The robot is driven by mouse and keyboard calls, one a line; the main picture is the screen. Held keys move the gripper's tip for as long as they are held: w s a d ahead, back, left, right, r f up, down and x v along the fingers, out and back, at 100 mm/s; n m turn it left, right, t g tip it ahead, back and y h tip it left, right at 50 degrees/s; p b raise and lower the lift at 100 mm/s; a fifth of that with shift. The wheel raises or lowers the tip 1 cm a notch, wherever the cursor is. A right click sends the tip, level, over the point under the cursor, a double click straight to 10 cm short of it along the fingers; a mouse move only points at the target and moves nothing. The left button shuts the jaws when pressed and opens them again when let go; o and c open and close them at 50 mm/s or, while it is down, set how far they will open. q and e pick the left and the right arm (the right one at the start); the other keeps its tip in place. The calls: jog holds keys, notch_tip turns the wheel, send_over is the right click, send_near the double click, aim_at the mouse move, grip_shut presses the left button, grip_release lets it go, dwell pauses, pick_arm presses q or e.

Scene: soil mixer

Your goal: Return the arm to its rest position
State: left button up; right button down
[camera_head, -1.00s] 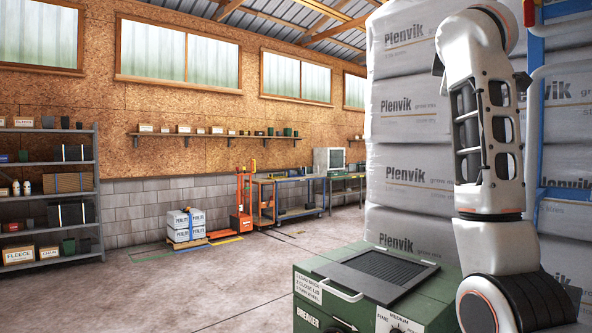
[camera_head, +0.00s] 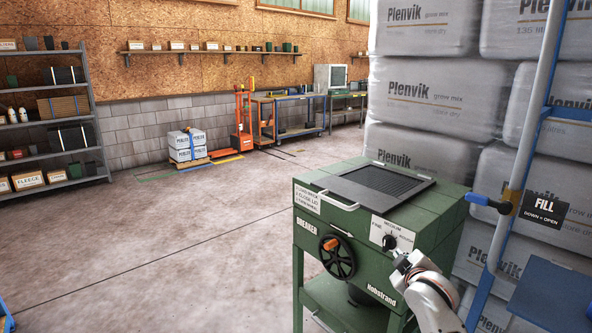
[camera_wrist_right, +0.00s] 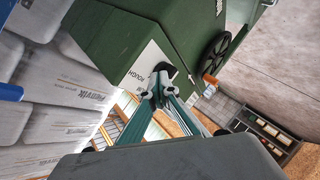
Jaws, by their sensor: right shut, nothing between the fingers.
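My right gripper (camera_head: 399,264) is low in front of the green machine (camera_head: 440,228), close below the black selector knob (camera_head: 389,242) on its front panel. In the right wrist view the fingertips (camera_wrist_right: 160,92) are together with nothing held between them. The knob (camera_wrist_right: 163,68) shows just beyond them; I cannot tell whether they touch it. The white forearm (camera_head: 436,302) comes in from the bottom right. My left gripper is not in view.
The machine has a black handwheel (camera_head: 337,256) and a closed dark lid (camera_head: 380,184). Stacked Plenvik bags (camera_head: 425,90) stand behind. A blue frame with a FILL lever (camera_head: 490,204) is at right. Open floor (camera_head: 200,245) lies to the left.

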jog(key=s+a+f+m+y, duration=0.1)
jog(key=s+a+f+y, duration=0.15)
jog(key=s+f, duration=1.05)
jog(key=s+a+f+m+g, duration=0.1)
jog(key=s+a+f, duration=0.1)
jog(key=s+f, duration=0.3)
jog(key=s+a+f+m+g+y, duration=0.1)
jog(key=s+f, duration=0.4)
jog(key=s, duration=0.8)
jog(key=s+a+f+m+g+y, duration=0.1)
jog(key=s+a+f, duration=0.2)
jog(key=s+f, duration=0.3)
jog(key=s, duration=0.3)
jog(key=shift+s, duration=0.1)
